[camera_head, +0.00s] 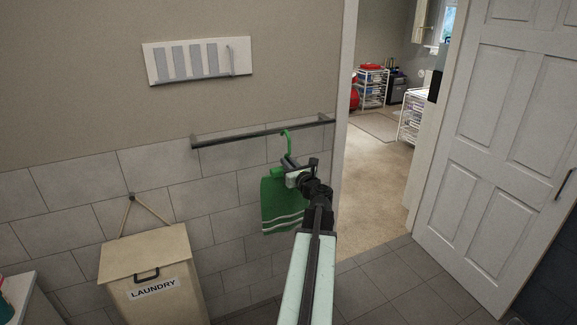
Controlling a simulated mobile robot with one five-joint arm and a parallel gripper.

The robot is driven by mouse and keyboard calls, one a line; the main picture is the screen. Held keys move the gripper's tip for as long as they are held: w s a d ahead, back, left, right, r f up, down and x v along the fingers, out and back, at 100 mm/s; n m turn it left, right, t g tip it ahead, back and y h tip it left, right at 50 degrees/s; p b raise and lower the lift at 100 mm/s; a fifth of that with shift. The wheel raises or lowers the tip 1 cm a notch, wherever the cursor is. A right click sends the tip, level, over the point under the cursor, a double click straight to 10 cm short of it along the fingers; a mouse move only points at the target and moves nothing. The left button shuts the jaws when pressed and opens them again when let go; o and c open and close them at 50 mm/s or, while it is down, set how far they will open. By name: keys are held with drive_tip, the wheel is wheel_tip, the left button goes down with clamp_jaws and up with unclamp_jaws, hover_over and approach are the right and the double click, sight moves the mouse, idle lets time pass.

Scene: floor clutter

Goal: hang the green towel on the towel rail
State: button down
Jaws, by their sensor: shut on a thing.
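The green towel (280,204) has pale stripes near its lower edge and hangs down from a green hook (287,140). My gripper (290,166) is shut on the green towel at its top, below the hook. My arm hides the right part of the towel. The dark towel rail (235,136) is fixed to the wall. The hook's curved top overlaps the right part of the rail in the picture; I cannot tell whether they touch.
A white wall panel (197,61) is above the rail. A doorway right of the rail opens to another room, and a white door (500,130) stands at the right.

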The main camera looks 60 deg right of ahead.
drive_tip(key=x, duration=1)
drive_tip(key=shift+w+d, duration=0.2)
drive_tip(key=shift+w, duration=0.15)
